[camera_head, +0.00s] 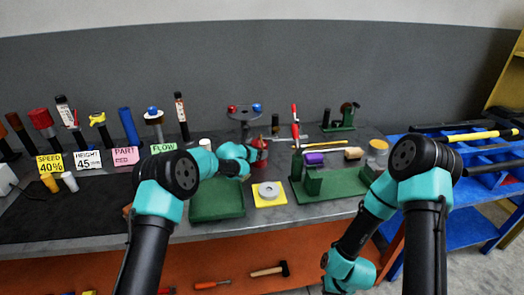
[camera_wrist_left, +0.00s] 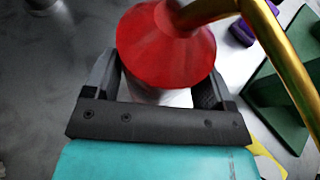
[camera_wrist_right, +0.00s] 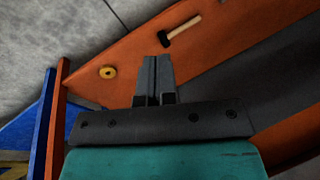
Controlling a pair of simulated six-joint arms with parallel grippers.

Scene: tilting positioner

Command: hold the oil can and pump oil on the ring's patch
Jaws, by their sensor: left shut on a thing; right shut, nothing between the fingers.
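The oil can has a red conical top and a gold spout in the left wrist view (camera_wrist_left: 165,50); in the head view it is a small red shape (camera_head: 261,144). My left gripper (camera_wrist_left: 164,82) is shut around its body, one finger on each side, below the red cone. The grey ring (camera_head: 269,189) lies on a yellow square (camera_head: 263,202) on the bench, in front of the can. An oil patch on the ring is too small to make out. My right gripper (camera_wrist_right: 157,78) is shut and empty, low in front of the bench.
A purple block (camera_head: 314,158) and a red-handled upright tool (camera_head: 295,125) stand at right. A hammer (camera_head: 270,269) lies on the orange lower shelf. A blue rack (camera_head: 470,205) stands at far right.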

